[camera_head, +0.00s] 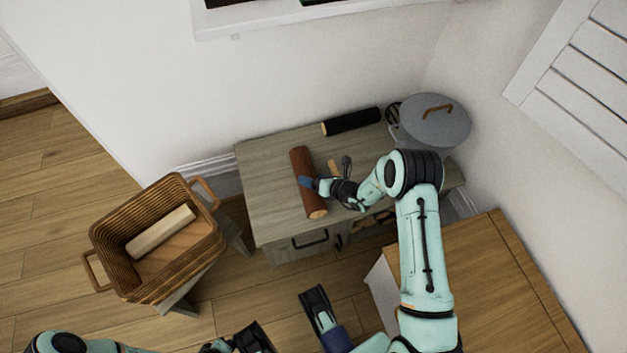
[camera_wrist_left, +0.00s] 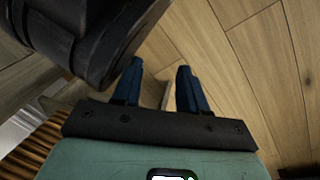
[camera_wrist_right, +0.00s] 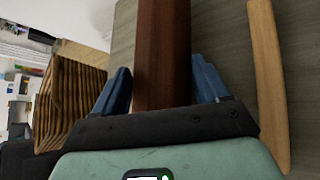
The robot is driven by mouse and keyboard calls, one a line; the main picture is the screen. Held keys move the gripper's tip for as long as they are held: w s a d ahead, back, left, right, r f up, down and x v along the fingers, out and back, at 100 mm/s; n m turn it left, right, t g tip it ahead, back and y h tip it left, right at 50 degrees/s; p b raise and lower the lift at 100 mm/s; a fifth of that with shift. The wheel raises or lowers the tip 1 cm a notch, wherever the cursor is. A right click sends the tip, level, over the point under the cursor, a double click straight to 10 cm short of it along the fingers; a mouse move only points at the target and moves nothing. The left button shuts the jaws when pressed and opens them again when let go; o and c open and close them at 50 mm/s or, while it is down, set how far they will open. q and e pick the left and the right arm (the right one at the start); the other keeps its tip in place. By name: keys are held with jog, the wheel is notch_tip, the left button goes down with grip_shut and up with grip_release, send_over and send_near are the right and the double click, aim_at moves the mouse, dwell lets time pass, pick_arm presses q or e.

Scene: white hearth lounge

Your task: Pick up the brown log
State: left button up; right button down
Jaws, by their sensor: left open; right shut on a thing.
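The brown log (camera_head: 303,168) lies on the top of the grey-wood cabinet (camera_head: 262,170). My right gripper (camera_head: 308,184) is at the log's middle, shut on it. In the right wrist view the log (camera_wrist_right: 162,50) runs between the two blue fingers (camera_wrist_right: 163,78), with the cabinet top behind it. The log appears to be at or near the cabinet top; I cannot tell if it touches. My left gripper (camera_wrist_left: 161,64) is open and empty above the floor, away from the log.
A wicker basket (camera_head: 105,232) holding a pale log (camera_head: 160,232) stands left of the cabinet. A black log (camera_head: 351,121) and a grey lidded pot (camera_head: 435,125) are at the cabinet's back. A light wood piece (camera_wrist_right: 266,70) lies right of the brown log. A wooden table (camera_head: 500,270) is at right.

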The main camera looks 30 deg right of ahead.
pick_arm(q)
jog(key=w+r+t+p, duration=0.2)
jog(key=w+r+p, duration=0.1)
jog(key=w+r, duration=0.2)
pick_arm(e)
notch_tip(320, 180, up, 10)
jog(key=shift+w+f, duration=0.15)
notch_tip(320, 180, up, 8)
jog(key=p, duration=0.2)
jog(key=s+a+r+n+g+y, duration=0.15)
jog(key=s+a+r, duration=0.25)
jog(key=a+r, duration=0.75)
pick_arm(q)
jog(key=s+d+r+g+p, duration=0.1)
jog(key=s+d+r+p, duration=0.1)
jog(key=r+p, duration=0.4)
jog(key=s+d+r+g+h+p, duration=0.1)
jog(key=s+d+r+g+p, duration=0.1)
jog(key=s+r+p, duration=0.3)
jog(key=s+d+r+m+g+p, duration=0.1)
jog(key=s+r+p, duration=0.3)
jog(key=r, duration=0.5)
jog(key=d+p, duration=0.1)
jog(key=p, duration=0.1)
jog(key=shift+g+h+p, duration=0.3)
jog(key=shift+h+p, duration=0.1)
pick_arm(e)
notch_tip(320, 180, up, 11)
jog(key=shift+a+n+y, duration=0.2)
jog(key=shift+n+y, duration=0.15)
